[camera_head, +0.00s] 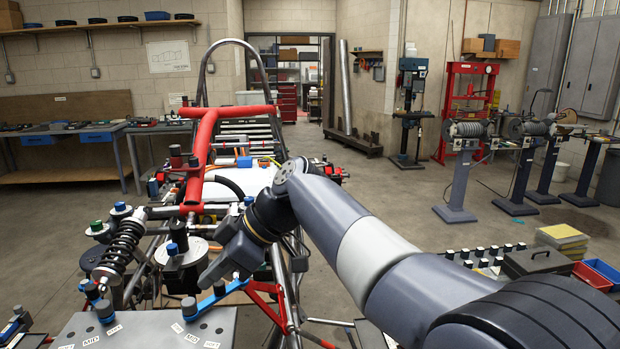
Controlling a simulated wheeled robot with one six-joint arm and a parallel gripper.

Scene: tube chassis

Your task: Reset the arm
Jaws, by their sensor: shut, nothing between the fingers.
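My arm (375,255) reaches from the lower right corner to the middle of the view, with grey links and one white band. Its wrist bends down and to the left over the tube chassis. My gripper (215,277) is at the end, pointing down-left; it looks shut and empty, though the fingertips are small and dark. It is close above the blue bracket (219,297) at the front plate; I cannot tell whether they touch. The tube chassis (206,150), with red and bare metal tubes, stands behind and below the arm. A coil-over shock (122,252) is left of the gripper.
A metal plate (150,333) with labels and knobs lies at the front left. Workbenches (60,128) line the left wall. A red press (467,105) and grinder stands (459,185) are at the right. Floor (400,195) between chassis and stands is clear.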

